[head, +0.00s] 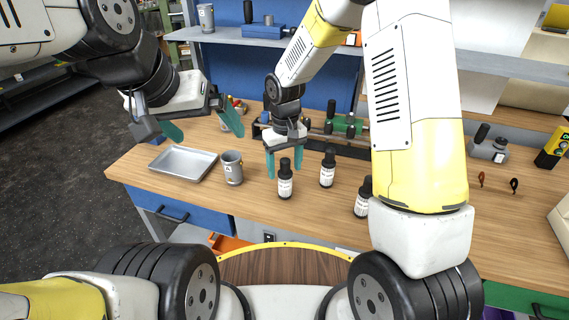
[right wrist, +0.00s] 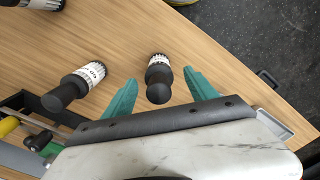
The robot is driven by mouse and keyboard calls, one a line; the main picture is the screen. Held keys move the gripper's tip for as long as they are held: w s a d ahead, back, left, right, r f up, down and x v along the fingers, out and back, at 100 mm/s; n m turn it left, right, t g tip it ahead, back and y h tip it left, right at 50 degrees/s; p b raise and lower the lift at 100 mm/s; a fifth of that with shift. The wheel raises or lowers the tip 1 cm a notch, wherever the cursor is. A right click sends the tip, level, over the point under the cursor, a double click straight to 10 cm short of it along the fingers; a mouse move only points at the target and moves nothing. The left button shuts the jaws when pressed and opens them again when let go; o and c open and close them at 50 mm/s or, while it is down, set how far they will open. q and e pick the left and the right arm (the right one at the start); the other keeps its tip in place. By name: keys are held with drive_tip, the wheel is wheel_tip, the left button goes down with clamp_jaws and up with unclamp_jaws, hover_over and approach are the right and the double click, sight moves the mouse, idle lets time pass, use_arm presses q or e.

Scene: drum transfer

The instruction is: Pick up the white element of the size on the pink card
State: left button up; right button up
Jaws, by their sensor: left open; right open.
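No pink card and no plainly white element show in either view. In the right wrist view a bottle (right wrist: 158,70) shows between the open fingers (right wrist: 160,80), not gripped. Another bottle (right wrist: 76,86) stands beside them. My left gripper (head: 203,122) is open and empty above the table's far left.
A grey metal tray (head: 183,164) and a grey cup (head: 232,168) stand left of the bottles. A green and black device (head: 345,126) lies behind them. Two small spoon-like things (head: 481,179) and a yellow-black box (head: 553,148) are at the right.

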sight(285, 176)
wheel_tip(285, 176, down, 4)
drive_tip(key=shift+w+f, duration=0.1)
drive_tip(key=shift+f, duration=0.1)
drive_tip(key=shift+c, duration=0.4)
clamp_jaws()
